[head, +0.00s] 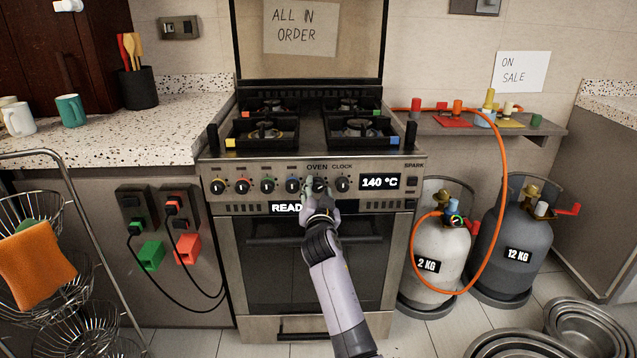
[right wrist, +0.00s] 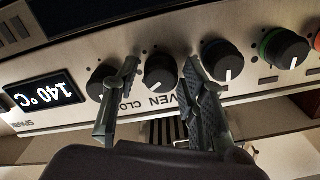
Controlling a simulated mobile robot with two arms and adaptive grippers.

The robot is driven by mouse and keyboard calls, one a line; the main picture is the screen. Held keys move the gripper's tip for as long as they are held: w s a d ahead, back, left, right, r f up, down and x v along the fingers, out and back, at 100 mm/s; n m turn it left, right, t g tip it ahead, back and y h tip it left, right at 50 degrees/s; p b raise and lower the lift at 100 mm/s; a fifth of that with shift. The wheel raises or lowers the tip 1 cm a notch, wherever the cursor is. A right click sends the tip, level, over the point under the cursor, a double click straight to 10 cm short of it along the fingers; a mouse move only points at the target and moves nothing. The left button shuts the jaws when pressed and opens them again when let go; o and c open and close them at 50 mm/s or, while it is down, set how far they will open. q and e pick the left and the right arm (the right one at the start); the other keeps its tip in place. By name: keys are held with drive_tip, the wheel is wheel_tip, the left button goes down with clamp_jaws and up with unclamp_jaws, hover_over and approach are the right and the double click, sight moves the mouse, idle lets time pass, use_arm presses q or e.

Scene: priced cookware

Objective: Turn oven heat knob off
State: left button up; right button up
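The stove's front panel has a row of black knobs. The oven knob (head: 319,184) sits under the word OVEN, and it also shows in the right wrist view (right wrist: 160,72). Its white pointer mark is visible there. My right gripper (head: 321,196) is at the panel in front of this knob. In the right wrist view the gripper (right wrist: 158,100) is open, with one finger on each side of the oven knob and gaps visible. The temperature display (head: 380,182) reads 140 °C. My left gripper is not in view.
The clock knob (head: 342,184) and the blue-ringed knob (head: 293,185) flank the oven knob closely. A lower display (head: 287,208) starting READ is partly hidden by my gripper. Two gas cylinders (head: 441,255) (head: 506,240) with an orange hose stand right of the stove.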

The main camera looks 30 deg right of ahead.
drive_tip(key=shift+w+d+r, duration=0.1)
drive_tip(key=shift+w+d, duration=0.05)
drive_tip(key=shift+w, duration=0.2)
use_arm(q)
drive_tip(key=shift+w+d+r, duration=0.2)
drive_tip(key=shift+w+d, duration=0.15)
use_arm(e)
drive_tip(key=shift+c, duration=0.6)
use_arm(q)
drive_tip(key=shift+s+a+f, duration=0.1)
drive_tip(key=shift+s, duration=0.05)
use_arm(e)
drive_tip(key=c, duration=0.7)
drive_tip(key=shift+c, duration=0.2)
